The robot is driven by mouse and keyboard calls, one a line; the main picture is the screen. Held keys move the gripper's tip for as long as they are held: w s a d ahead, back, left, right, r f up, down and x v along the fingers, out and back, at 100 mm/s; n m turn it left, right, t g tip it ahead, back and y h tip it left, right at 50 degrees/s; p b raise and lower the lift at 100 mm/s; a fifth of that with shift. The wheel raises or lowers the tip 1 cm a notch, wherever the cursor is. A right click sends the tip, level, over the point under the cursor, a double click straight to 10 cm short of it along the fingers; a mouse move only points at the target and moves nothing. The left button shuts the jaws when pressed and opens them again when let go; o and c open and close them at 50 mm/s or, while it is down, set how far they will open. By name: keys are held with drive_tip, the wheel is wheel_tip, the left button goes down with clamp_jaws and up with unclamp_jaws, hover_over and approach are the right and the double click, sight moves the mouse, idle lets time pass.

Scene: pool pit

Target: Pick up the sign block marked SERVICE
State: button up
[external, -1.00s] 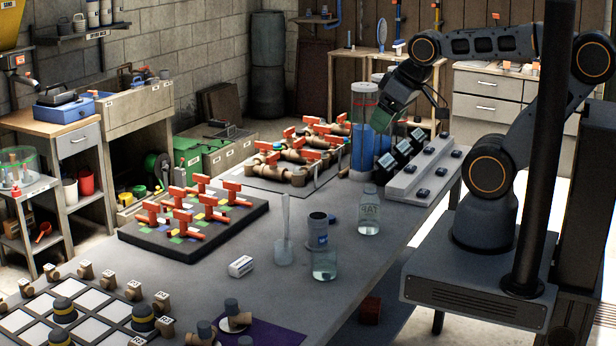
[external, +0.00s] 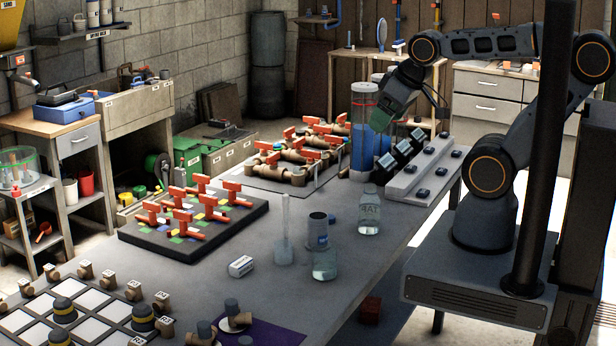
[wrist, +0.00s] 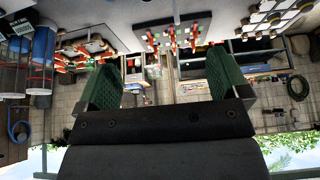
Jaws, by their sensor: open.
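No lettering that reads SERVICE can be made out in either view. A small white block (external: 241,266) with dark marking lies on the grey table (external: 200,290), left of the glassware; its text is too small to read. My gripper (external: 381,124) is above that end, beside the clear column of blue liquid, well away from the white block. In the wrist view my gripper (wrist: 165,80) shows two green fingers wide apart, nothing between them.
Jars and a beaker (external: 325,263) stand upright near the white block. A dark board with red valves (external: 190,215) and a pipe assembly (external: 292,160) take up the back. The column (external: 363,140) stands close to my gripper. Bare table lies in front of the jars.

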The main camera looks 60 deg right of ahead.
wheel_tip(320, 180, down, 9)
drive_tip(key=w+d+n+h+b, duration=0.1)
drive_tip(key=w+n+h+b, duration=0.2)
drive_tip(key=n+b, duration=0.4)
drive_tip(key=n+t+y+b, duration=0.2)
drive_tip(key=n+t+b, duration=0.6)
drive_tip(key=n+b, duration=1.6)
approach(243, 262)
drive_tip(key=s+n+p, duration=0.1)
drive_tip(key=s+r+n+p, duration=0.1)
drive_tip(key=s+n+p, duration=0.1)
drive_tip(key=shift+s+r+n+p, duration=0.25)
drive_tip(key=shift+r+n+p, duration=0.05)
drive_tip(key=shift+r+p, duration=0.1)
drive_tip(key=shift+a+f+n, duration=0.25)
drive_tip(key=shift+f+n, duration=0.05)
drive_tip(key=shift+f, duration=0.15)
drive_tip(key=b+x, duration=0.1)
drive_tip(key=x, duration=0.7)
drive_tip(key=shift+x, duration=3)
drive_tip(key=shift+r, duration=0.25)
